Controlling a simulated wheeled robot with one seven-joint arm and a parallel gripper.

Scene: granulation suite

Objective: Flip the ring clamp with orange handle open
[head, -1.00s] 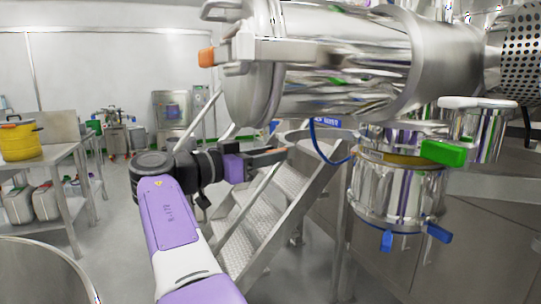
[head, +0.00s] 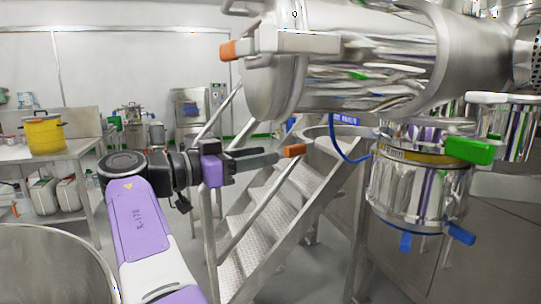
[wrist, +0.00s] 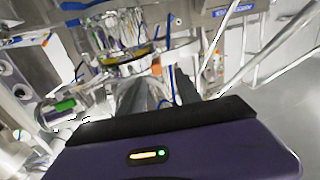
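The ring clamp (head: 290,41) is a metal band around the left end of the large shiny horizontal cylinder. Its orange handle tip (head: 228,50) points left, at the end of a grey lever lying along the clamp. My gripper (head: 280,155) is below the cylinder and clear of the clamp, with its dark fingers pointing right.
A shiny vessel (head: 415,192) with a green handle (head: 470,150) and blue handles hangs at right. Metal stairs (head: 270,215) stand behind my gripper. A table with a yellow pot (head: 44,134) is at left. A round metal rim (head: 60,235) is at lower left.

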